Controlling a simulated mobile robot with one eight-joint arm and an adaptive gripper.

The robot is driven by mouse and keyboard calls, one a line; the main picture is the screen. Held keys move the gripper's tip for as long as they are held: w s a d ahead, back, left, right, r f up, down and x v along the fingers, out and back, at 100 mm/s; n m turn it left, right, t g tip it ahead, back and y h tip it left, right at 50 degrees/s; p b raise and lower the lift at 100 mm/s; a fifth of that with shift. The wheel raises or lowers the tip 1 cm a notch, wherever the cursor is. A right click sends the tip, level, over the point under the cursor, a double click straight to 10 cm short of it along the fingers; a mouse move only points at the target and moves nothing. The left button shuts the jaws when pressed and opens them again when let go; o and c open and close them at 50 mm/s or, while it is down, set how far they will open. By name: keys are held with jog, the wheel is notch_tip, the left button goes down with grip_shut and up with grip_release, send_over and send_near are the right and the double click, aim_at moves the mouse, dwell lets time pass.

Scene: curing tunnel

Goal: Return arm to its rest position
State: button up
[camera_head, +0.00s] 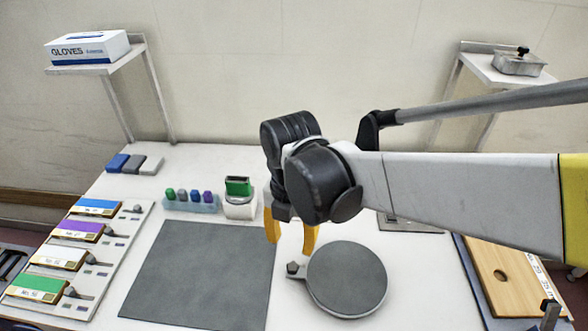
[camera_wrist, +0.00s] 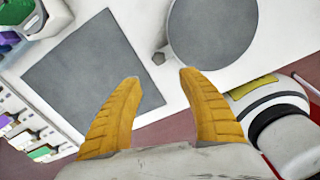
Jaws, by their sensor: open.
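My gripper (camera_head: 290,240) hangs from my arm above the white table, between the grey square mat and the round grey disc. Its two yellow fingers point down and stand apart, with nothing between them. In the wrist view the fingers (camera_wrist: 158,75) are spread over the bare table and the mat's edge. My arm reaches in from the right side of the head view and hides part of the table's back right.
The grey mat (camera_head: 200,275) and round disc (camera_head: 346,280) lie below. Behind stand a blue rack (camera_head: 192,206) of small coloured pieces and a white round holder with a green block (camera_head: 238,186). Coloured labelled boxes (camera_head: 80,230) line the left; a wooden board (camera_head: 505,285) lies right.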

jog(key=shift+r, duration=0.35)
jog(key=s+d+r+m+t, duration=0.1)
jog(key=d+r+m+t, duration=0.1)
jog(key=d+m, duration=0.8)
jog(key=s+d+r+m+t, duration=0.2)
jog(key=d+m+t, duration=0.3)
jog(key=m, duration=1.6)
jog(key=shift+s+d+r+m, duration=0.2)
jog(key=shift+d+r+m, duration=0.25)
jog(key=shift+d, duration=2.2)
